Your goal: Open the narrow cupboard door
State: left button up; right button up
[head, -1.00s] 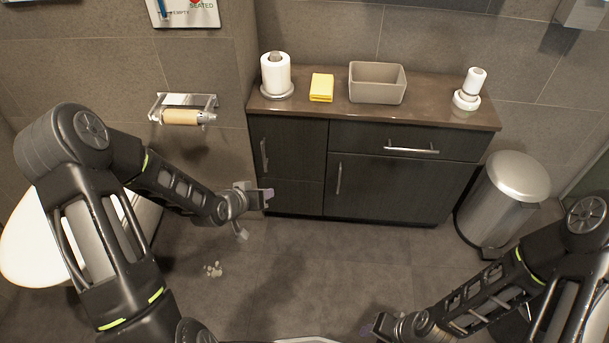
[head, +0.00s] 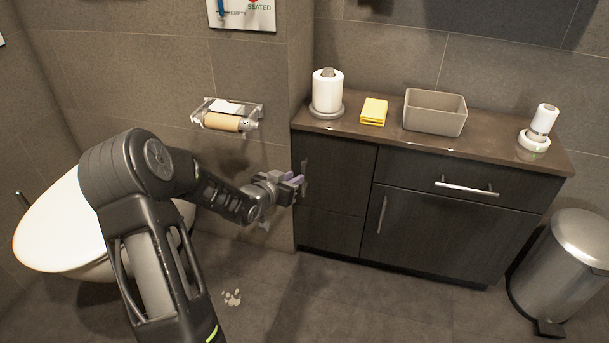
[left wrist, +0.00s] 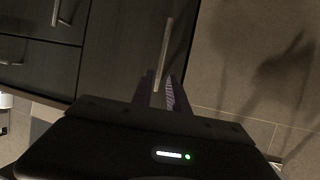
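The narrow cupboard door (head: 336,181) is the dark left-hand door of the vanity and looks closed. Its upright metal handle (head: 304,177) is near the door's left edge. My left gripper (head: 294,186) is right in front of this handle, with its purple-grey fingers pointing at it. In the left wrist view the handle (left wrist: 165,50) runs down between the two open fingers (left wrist: 160,92). I see no clear contact, and the fingertips are dark. My right gripper is not in view.
The vanity top (head: 385,138) carries a paper roll (head: 327,92), a yellow cloth (head: 374,111), a grey box (head: 435,112) and a white dispenser (head: 541,125). A toilet (head: 60,235) is at left, a bin (head: 570,260) at right. The floor before the cupboard is clear.

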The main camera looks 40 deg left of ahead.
pick_arm(q)
jog(key=b+x, duration=0.2)
jog(key=x, duration=0.5)
jog(key=shift+c, duration=0.3)
grip_shut()
dwell(1.0)
